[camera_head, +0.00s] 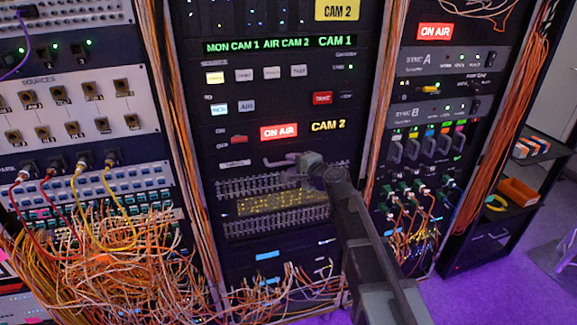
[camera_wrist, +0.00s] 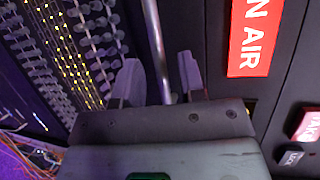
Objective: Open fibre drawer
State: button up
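The fibre panel (camera_head: 283,203), with rows of grey connectors and yellow lights, sits low in the middle rack; its rows also show at the left of the wrist view (camera_wrist: 70,50). A pale metal bar handle (camera_head: 278,163) runs along just above it. My gripper (camera_head: 300,162) is at the right part of this handle. In the wrist view the bar (camera_wrist: 155,40) runs between the two fingers of my gripper (camera_wrist: 159,80), with a gap visible on each side. The fingers are open. My gripper hides the bar's near end.
Above the handle are a red ON AIR sign (camera_head: 279,131) and several buttons. Orange cables (camera_head: 180,120) hang along both sides of the middle rack. Tangled patch cables (camera_head: 110,265) spread at the lower left. Purple floor (camera_head: 500,290) is open at the lower right.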

jog(key=shift+x, duration=1.2)
grip_shut()
jog(key=shift+s, duration=0.1)
